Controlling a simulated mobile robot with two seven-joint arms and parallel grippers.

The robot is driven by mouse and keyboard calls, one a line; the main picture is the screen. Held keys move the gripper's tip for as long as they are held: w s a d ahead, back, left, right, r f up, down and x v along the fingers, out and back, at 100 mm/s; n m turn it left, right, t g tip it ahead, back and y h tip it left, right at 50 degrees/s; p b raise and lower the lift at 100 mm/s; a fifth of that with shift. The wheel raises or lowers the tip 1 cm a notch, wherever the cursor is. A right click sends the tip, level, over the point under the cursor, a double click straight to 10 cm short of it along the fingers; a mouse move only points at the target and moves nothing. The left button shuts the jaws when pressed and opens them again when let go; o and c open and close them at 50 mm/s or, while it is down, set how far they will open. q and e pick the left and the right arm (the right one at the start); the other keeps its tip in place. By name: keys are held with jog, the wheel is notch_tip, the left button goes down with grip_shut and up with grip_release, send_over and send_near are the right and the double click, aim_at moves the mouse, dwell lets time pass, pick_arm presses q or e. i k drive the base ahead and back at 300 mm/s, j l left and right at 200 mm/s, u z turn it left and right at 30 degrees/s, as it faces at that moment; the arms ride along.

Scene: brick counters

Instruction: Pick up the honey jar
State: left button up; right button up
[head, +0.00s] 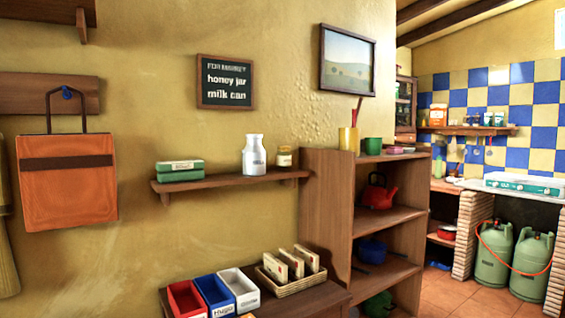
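A small jar with a yellowish lid and a pale label, which looks like the honey jar (284,157), stands upright near the right end of a wooden wall shelf (225,182). A white milk can (254,156) stands close to its left, with a small gap between them. A chalkboard (225,82) on the wall above reads "honey jar" and "milk can". Neither of my grippers shows in the head view.
A green box (180,171) lies at the shelf's left end. Below are red, blue and white bins (239,289) and a wicker basket (292,286) of packets. A tall wooden shelf unit (326,210) stands close on the right. An orange bag (67,182) hangs left.

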aim_at(284, 157)
jog(key=l+u, duration=0.1)
jog(key=u, duration=0.7)
jog(key=l+u, duration=0.75)
jog(key=k+l+u, duration=0.15)
jog(key=l, duration=0.15)
jog(key=k+l+u, duration=0.15)
jog(key=l, duration=0.15)
